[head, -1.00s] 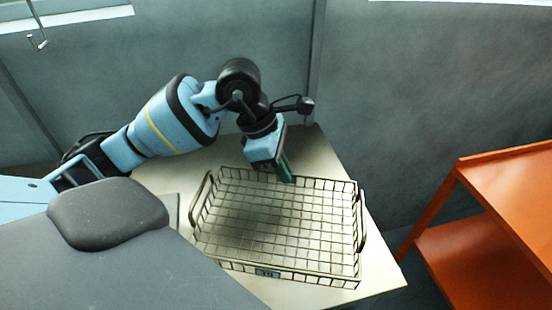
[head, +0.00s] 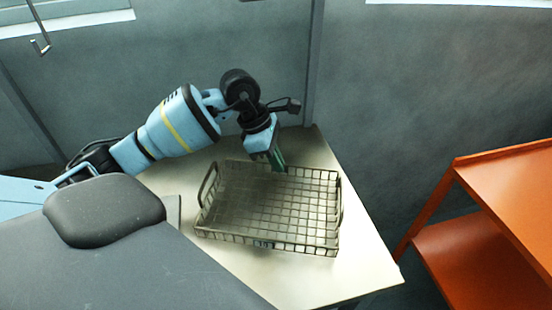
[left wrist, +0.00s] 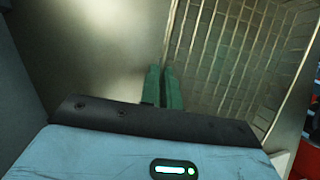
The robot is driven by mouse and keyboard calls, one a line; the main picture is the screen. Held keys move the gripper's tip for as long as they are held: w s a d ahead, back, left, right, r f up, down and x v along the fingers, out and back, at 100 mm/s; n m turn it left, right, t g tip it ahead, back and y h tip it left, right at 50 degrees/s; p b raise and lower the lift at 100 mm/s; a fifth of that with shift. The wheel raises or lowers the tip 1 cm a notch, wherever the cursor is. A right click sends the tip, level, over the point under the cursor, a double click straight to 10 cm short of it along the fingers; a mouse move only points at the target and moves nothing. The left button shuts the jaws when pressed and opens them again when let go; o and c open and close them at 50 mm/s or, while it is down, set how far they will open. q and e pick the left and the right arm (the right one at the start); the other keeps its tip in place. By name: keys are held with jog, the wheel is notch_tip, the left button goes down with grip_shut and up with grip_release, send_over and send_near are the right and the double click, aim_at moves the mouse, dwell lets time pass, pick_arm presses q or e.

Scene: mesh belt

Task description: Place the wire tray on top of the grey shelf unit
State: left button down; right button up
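The wire tray (head: 265,245), a shallow wire-mesh basket with a raised handle at each end and a small label on its near side, is over the pale table. My left gripper (head: 278,163) comes down on its far rim, and its green fingers appear closed on the wire there. In the left wrist view the fingers (left wrist: 164,88) are close together at the edge of the tray's mesh (left wrist: 225,60). I cannot tell whether the tray is clear of the tabletop. No grey shelf unit shows. My right gripper is not in view.
The pale table (head: 365,265) has bare room to the right of and in front of the tray. A grey wall stands close behind it. An orange shelf unit (head: 470,240) stands at the right, across a gap from the table.

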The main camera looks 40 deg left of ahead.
pick_arm(q)
jog(key=shift+f, duration=0.15)
jog(key=c, duration=1.6)
grip_release()
jog(key=shift+r, duration=0.3)
jog(key=v, duration=1.1)
jog(key=shift+a+r, duration=0.25)
jog(key=shift+r, duration=0.05)
